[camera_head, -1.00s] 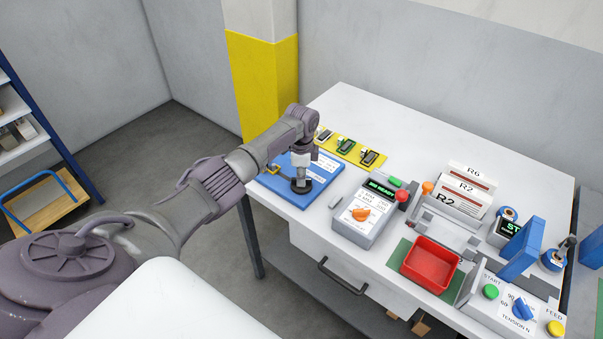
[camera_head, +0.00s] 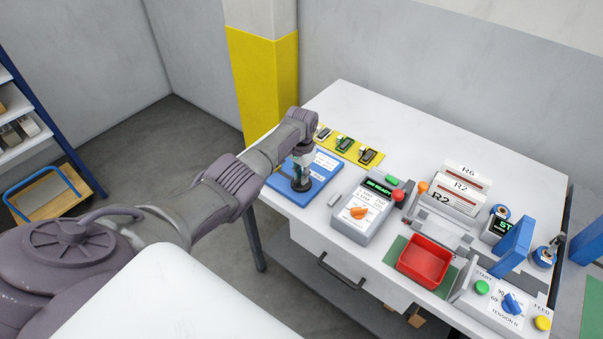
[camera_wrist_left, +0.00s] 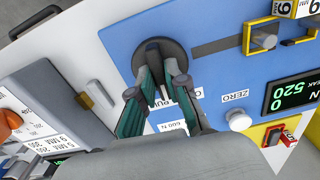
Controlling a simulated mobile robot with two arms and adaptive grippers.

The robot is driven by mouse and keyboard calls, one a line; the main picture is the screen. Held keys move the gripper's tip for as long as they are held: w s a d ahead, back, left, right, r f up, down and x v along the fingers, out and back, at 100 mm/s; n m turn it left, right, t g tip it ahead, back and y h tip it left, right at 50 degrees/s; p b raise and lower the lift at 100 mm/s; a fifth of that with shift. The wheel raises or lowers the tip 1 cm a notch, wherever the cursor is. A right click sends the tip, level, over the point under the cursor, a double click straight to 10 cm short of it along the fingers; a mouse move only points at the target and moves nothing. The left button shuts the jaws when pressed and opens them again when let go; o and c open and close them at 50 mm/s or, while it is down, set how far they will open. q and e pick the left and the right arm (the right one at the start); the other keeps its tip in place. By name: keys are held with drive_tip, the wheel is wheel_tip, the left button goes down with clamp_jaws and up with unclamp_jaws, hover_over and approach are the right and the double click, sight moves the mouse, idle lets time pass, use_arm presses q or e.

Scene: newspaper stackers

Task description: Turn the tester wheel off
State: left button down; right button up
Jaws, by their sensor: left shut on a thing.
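The blue tester (camera_head: 318,186) lies flat at the table's left end. Its round black wheel (camera_head: 301,186) is under my left gripper (camera_head: 302,172). In the left wrist view the wheel (camera_wrist_left: 177,50) has a dark raised bar (camera_wrist_left: 152,52). My left gripper (camera_wrist_left: 157,85) is shut on that bar, its green-grey fingers on either side. Labels beside it are partly hidden; one reads "600 N". The tester's display (camera_wrist_left: 293,93) shows 520 and 0. A pale knob marked ZERO (camera_wrist_left: 238,120) is near it. My right gripper is not in view.
A grey box with an orange knob (camera_head: 357,212) stands right of the tester. A yellow strip (camera_head: 349,147) with small parts lies behind. Further right are a red bin (camera_head: 424,261) and a control panel (camera_head: 497,306). The table's back middle is clear.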

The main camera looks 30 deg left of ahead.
use_arm(q)
drive_tip(key=n+p, duration=0.1)
drive_tip(key=n, duration=0.3)
drive_tip(key=shift+w+r+n, duration=0.1)
drive_tip(key=shift+r+n, duration=0.05)
drive_tip(key=shift+n, duration=0.15)
drive_tip(key=n, duration=0.4)
drive_tip(key=shift+n+p, duration=0.3)
drive_tip(key=n, duration=0.4)
drive_tip(key=shift+n, duration=0.3)
drive_tip(key=shift+n+p, duration=0.35)
drive_tip(key=shift+n, duration=1.95)
drive_tip(key=c, duration=1.2)
unclamp_jaws()
drive_tip(key=shift+o, duration=0.2)
